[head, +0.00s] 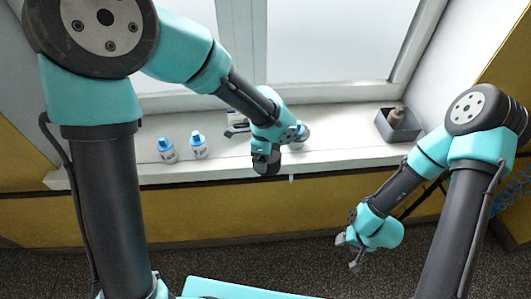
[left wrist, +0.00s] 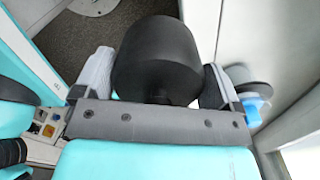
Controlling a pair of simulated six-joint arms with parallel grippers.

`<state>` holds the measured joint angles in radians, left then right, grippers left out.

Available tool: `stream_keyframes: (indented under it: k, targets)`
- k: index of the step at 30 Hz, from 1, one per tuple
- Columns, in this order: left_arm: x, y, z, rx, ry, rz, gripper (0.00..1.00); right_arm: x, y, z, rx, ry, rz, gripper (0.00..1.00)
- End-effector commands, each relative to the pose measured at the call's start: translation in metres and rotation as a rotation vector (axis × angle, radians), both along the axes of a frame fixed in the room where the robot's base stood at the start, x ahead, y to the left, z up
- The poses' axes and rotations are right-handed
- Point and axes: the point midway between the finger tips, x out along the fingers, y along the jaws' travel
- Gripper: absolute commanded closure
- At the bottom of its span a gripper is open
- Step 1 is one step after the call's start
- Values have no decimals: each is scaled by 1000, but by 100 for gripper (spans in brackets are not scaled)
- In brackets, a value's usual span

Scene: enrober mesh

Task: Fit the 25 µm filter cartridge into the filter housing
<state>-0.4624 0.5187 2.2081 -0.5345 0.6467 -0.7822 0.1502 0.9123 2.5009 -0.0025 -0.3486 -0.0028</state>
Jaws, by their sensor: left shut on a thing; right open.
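My left gripper (head: 266,160) is over the front edge of the windowsill, seen partly from behind its arm. In the left wrist view it (left wrist: 157,75) is shut on a black rounded thing (left wrist: 155,55) between its two fingers. I cannot tell whether this is the cartridge or part of the housing. A blue and grey round fitting (left wrist: 252,98) is beside the right finger, apart from the held thing; I cannot tell whether it is the filter housing. Two white bottle-like things with blue caps (head: 167,150) (head: 198,145) stand upright on the sill. My right gripper (head: 350,252) is open and empty above the floor.
The pale windowsill (head: 345,142) runs below the window. A grey open box (head: 383,127) with a brown thing (head: 396,117) in it stands at its right end. A small white-and-dark thing (head: 237,122) is left of my left wrist. The sill between arm and box is clear.

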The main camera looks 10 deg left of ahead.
Motion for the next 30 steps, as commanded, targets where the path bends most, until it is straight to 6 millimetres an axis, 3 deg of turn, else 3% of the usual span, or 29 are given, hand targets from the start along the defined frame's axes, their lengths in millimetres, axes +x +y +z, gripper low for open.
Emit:
stream_keyframes:
  k: [8, 21, 30]
  targets:
    - [1, -17, 16, 2, -5, 95, 37, 0, 0, 0, 0, 0, 0, 48]
    - [-12, -79, 78, 0, -3, 490, 37, 0, 0, 0, 0, 0, 0, 48]
    - [-14, -84, 82, 0, 0, 525, 37, 0, 0, 0, 0, 0, 0, 48]
